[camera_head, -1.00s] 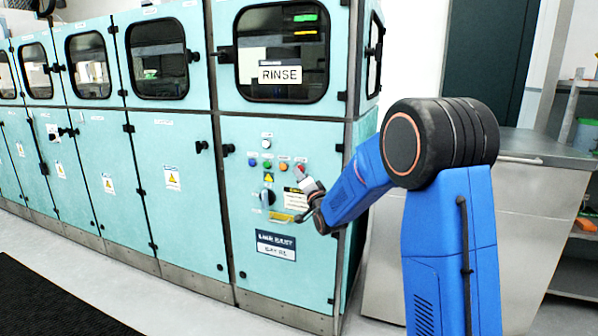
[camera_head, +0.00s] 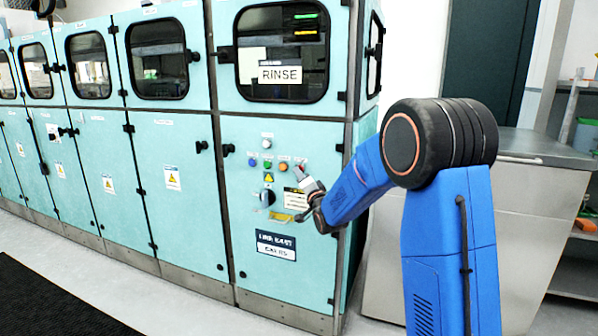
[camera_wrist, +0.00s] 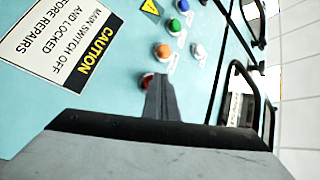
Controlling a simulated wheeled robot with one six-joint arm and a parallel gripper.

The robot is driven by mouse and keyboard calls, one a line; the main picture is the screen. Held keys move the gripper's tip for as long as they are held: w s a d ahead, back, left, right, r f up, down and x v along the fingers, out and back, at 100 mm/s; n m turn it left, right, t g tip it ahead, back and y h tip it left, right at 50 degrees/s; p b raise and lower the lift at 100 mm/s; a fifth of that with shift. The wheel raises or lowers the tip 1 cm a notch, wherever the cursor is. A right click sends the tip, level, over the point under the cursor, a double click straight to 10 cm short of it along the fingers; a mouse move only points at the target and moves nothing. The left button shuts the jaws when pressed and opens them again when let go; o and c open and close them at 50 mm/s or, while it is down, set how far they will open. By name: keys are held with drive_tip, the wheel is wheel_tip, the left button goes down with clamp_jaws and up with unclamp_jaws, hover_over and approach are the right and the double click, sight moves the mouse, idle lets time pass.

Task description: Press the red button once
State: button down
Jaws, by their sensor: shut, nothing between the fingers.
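The red button (camera_wrist: 147,80) is on the teal cabinet's control panel, at the end of a row of buttons. In the wrist view it is partly hidden behind my closed fingers. My gripper (camera_wrist: 158,80) is shut and empty, its tips overlapping the red button; whether they touch it I cannot tell. In the head view my gripper (camera_head: 299,172) is at the right end of the button row, by the panel face, and the red button there is too small and covered to make out clearly.
An orange button (camera_wrist: 162,50), green button (camera_wrist: 175,26), blue button (camera_wrist: 183,5) and white button (camera_wrist: 198,51) are close by. A caution label (camera_wrist: 70,45) is beside them. A dark rotary knob (camera_head: 267,197) is lower on the panel. A metal counter (camera_head: 545,150) stands right.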

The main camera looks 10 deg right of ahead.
drive_tip(key=shift+s+a, duration=0.4)
drive_tip(key=shift+s, duration=0.2)
drive_tip(key=s+a, duration=0.1)
drive_tip(key=s, duration=0.1)
drive_tip(key=s+a, duration=0.2)
idle(0.6)
idle(0.4)
drive_tip(key=s+d+f+n+g+h, duration=0.1)
drive_tip(key=s+g, duration=0.4)
drive_tip(key=s, duration=1.3)
drive_tip(key=s+d+f+n+g+h, duration=0.1)
drive_tip(key=s+d+f+n+g, duration=0.2)
drive_tip(key=s, duration=1.5)
drive_tip(key=s+d+f+n+g, duration=0.3)
drive_tip(key=s+f+n+g, duration=0.3)
drive_tip(key=s, duration=1.2)
drive_tip(key=shift+s+f+g+h, duration=0.15)
drive_tip(key=shift+f+g+h, duration=0.25)
drive_tip(key=shift+f+g, duration=0.35)
